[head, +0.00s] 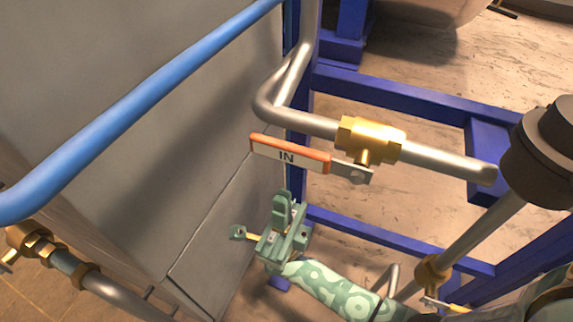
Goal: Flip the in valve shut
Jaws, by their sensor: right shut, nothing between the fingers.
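The in valve has a brass body (371,139) on a steel pipe. Its flat handle (290,154), with an orange edge and a white face marked "IN", points left from the stem and runs roughly in line with the pipe, in front of it. My right gripper (283,202), green and patterned, is below the handle, apart from it. Its fingers are shut with nothing between them. My left gripper is not in view.
A blue pipe (140,108) crosses the upper left in front of a grey panel (70,70). Blue frame beams (395,98) stand behind the valve. More pipework with a brass fitting (432,272) is at the lower right, near my right arm. Another fitting (40,247) is at the lower left.

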